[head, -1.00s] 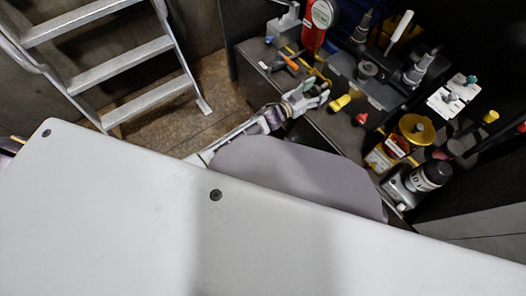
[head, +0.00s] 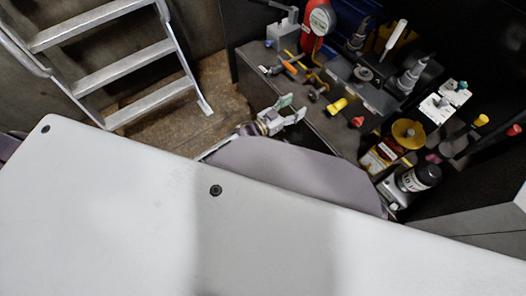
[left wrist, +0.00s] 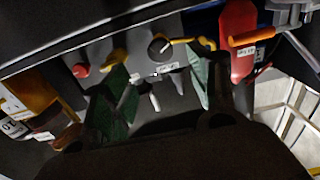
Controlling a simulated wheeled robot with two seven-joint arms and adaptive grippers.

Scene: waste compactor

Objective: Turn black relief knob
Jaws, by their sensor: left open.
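A round black knob (left wrist: 158,47) with a light mark on its face is on the grey panel in the left wrist view, above a white label (left wrist: 165,69). In the head view a small dark knob (head: 317,93) shows between a yellow lever and a yellow knob; it appears to be the same one. My left gripper (head: 290,109) is open, at the near left edge of the panel. In the left wrist view its green-padded fingers (left wrist: 158,66) are spread, with the knob beyond and between their tips, apparently apart from them. My right gripper is out of view.
A yellow knob (head: 337,104) and a red knob (head: 358,121) sit beside the black knob. An orange handle (head: 293,61) and a red gauge body (head: 318,24) are at the other side. A metal ladder (head: 120,68) stands at left. Open floor (head: 180,120) lies left of the panel.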

